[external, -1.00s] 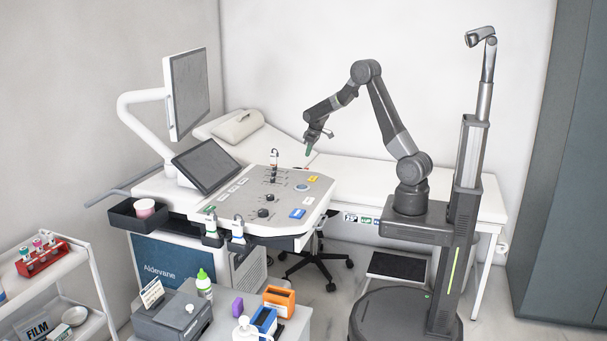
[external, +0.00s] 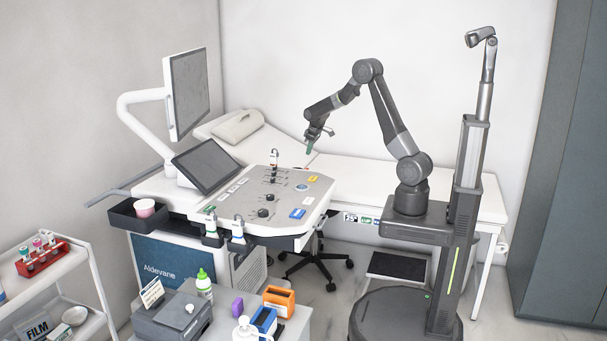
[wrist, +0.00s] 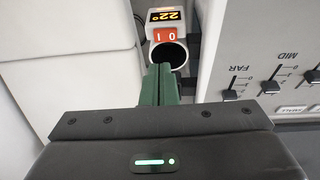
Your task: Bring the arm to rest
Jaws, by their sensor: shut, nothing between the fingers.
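My gripper (external: 309,148) hangs from the bent arm above the back right edge of the ultrasound console (external: 240,217), with its green fingers pointing down. In the wrist view my gripper's green fingers (wrist: 160,80) are together and hold nothing. Beyond their tips in that view is a round dark-mouthed holder (wrist: 168,52) with a red switch marked I O and a display reading 22°. The fingers overlap the holder's near side in the picture; I cannot tell whether they touch it.
Slider controls (wrist: 270,80) lie right of the fingers. A white couch (external: 350,177) stands behind the console. A monitor (external: 188,90) rises at the left. A cart (external: 55,275) and a table with a printer (external: 172,315) stand in front. Air around the arm looks free.

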